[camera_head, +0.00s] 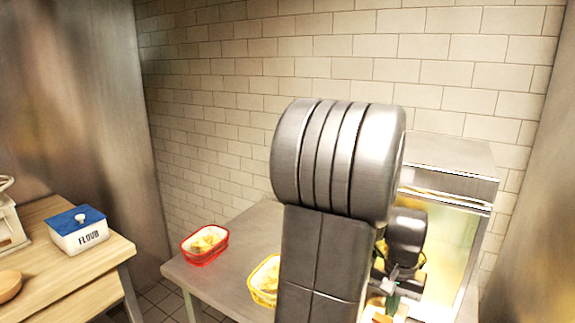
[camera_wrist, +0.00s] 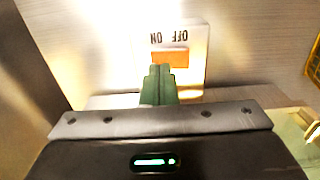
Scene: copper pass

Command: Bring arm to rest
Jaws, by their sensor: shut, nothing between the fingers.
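My arm stands in the middle of the head view, its grey links covering part of the steel table. My gripper (camera_wrist: 158,72) shows in the wrist view with its green fingers closed together and nothing between them. The fingertips are just in front of an orange switch (camera_wrist: 170,57) on a white plate marked ON and OFF, upside down in the picture. I cannot tell whether they touch it. In the head view the gripper (camera_head: 392,302) is small and partly hidden beside my arm, in front of the lit steel machine (camera_head: 450,160).
A red basket (camera_head: 190,254) with yellowish food sits on the steel table (camera_head: 228,268). A yellow basket (camera_head: 262,296) is partly hidden by my arm. At left, a wooden table (camera_head: 98,262) holds a flour box (camera_head: 80,236), a bowl (camera_head: 8,283) and a scale (camera_head: 8,228).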

